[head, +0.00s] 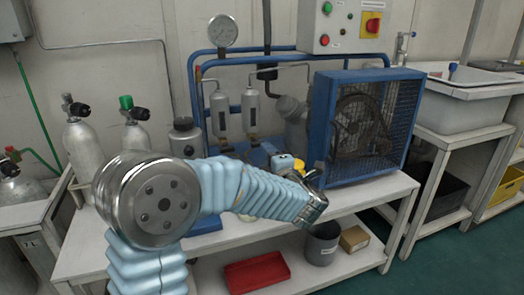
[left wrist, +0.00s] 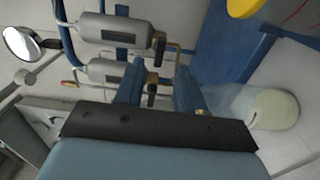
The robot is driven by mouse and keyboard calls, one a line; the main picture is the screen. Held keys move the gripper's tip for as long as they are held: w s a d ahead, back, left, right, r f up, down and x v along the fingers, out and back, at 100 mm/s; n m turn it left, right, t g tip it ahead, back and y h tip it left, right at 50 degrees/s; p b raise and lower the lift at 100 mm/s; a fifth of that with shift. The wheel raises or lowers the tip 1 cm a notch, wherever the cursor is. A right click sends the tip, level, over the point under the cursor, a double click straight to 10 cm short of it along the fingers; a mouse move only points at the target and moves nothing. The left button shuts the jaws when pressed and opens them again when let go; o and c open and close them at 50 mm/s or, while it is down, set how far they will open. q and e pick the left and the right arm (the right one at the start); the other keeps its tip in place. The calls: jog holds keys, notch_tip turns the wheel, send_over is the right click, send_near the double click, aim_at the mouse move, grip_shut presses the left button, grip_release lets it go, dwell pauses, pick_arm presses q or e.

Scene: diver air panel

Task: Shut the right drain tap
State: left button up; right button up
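Two grey cylinders hang side by side on the blue frame in the head view, each with a small drain tap beneath. The right cylinder (head: 251,108) has the right drain tap (head: 252,139) under it. In the left wrist view, turned sideways, this tap (left wrist: 159,48) is the upper one, dark with a brass part bent toward the fingers. The left drain tap (left wrist: 152,86) appears between the finger outlines. My left gripper (head: 314,182) is open and empty; its blue fingers (left wrist: 158,86) look apart from the right tap. My right gripper is out of view.
The blue caged fan unit (head: 365,125) stands right of my left gripper on the bench. A yellow part (head: 303,167) sits close behind the gripper. A pale round container (left wrist: 272,108) is near the fingers. A gauge (head: 222,30) stands above the frame.

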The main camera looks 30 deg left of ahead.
pick_arm(q)
jog(key=v, duration=0.8)
jog(key=w+d+f+m+h+p, duration=0.1)
jog(key=d+f+m+h, duration=0.15)
jog(key=f+m, duration=0.4)
jog(key=w+d+f+m+h+p, duration=0.15)
jog(key=f+m+h, duration=0.25)
jog(key=f, duration=0.6)
jog(key=w+d+f+m+h, duration=0.25)
jog(key=f+m+h, duration=0.2)
jog(key=f, duration=0.35)
jog(key=s+d+f+m+g+h+p, duration=0.1)
jog(key=s+d+f+m+g+h, duration=0.2)
jog(key=s+f, duration=0.7)
jog(key=s+d+f+m+g+h+p, duration=0.1)
jog(key=s+d+f+m+g+h, duration=0.2)
jog(key=s+f+m+g, duration=0.4)
jog(key=s+d+f, duration=0.1)
jog(key=s+f, duration=0.2)
jog(key=s, duration=0.3)
jog(key=shift+s+d, duration=0.25)
jog(key=shift+s, duration=0.05)
